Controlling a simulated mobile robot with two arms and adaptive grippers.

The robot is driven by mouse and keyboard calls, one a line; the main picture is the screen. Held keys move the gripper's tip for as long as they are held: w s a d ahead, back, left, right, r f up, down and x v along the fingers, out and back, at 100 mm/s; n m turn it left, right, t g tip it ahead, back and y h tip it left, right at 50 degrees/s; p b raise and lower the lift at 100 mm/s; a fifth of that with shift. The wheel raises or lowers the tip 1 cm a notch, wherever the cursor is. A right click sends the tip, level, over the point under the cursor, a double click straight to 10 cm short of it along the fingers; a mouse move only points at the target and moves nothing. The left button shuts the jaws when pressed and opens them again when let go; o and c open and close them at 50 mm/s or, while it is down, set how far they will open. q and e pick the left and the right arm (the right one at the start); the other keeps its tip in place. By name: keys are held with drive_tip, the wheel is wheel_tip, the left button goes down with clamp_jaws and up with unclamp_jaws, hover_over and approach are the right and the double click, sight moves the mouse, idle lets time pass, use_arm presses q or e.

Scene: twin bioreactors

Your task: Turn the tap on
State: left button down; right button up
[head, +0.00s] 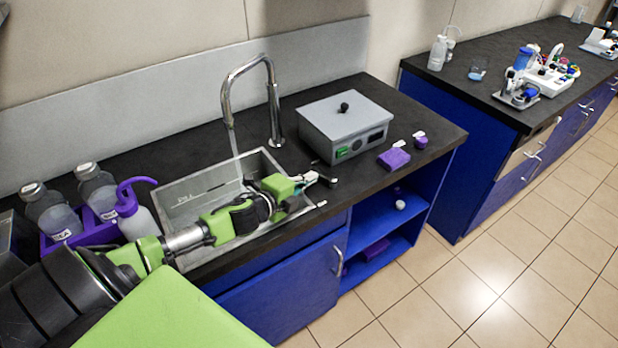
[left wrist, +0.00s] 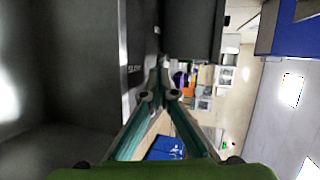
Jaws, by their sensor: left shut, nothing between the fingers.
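The chrome tap (head: 275,112) stands at the back right of the sink, its spout arched over the basin. A thin pale streak (head: 235,148) hangs below the spout mouth and looks like running water. The grey sink (head: 180,200) is set in the dark counter. My left arm reaches across the front of the sink. My left gripper (head: 312,179) is just past its right edge, in front of the grey box and apart from the spout. In the left wrist view its fingers (left wrist: 161,78) meet, shut and empty. A small dark knob-like piece (head: 333,182) lies by the fingertips; contact is unclear.
A grey lidded box (head: 345,125) stands right of the tap, with a purple block (head: 393,159) beside it. Bottles (head: 97,190) and a purple-topped wash bottle (head: 135,215) stand left of the sink. Blue cabinets (head: 290,275) are below. Another bench (head: 480,85) stands at right.

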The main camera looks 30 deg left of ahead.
idle(0.3)
use_arm(q)
drive_tip(key=shift+w+a+r+p, duration=0.1)
drive_tip(key=shift+w+a+p, duration=0.35)
drive_tip(key=shift+w, duration=0.35)
drive_tip(key=shift+s, duration=0.1)
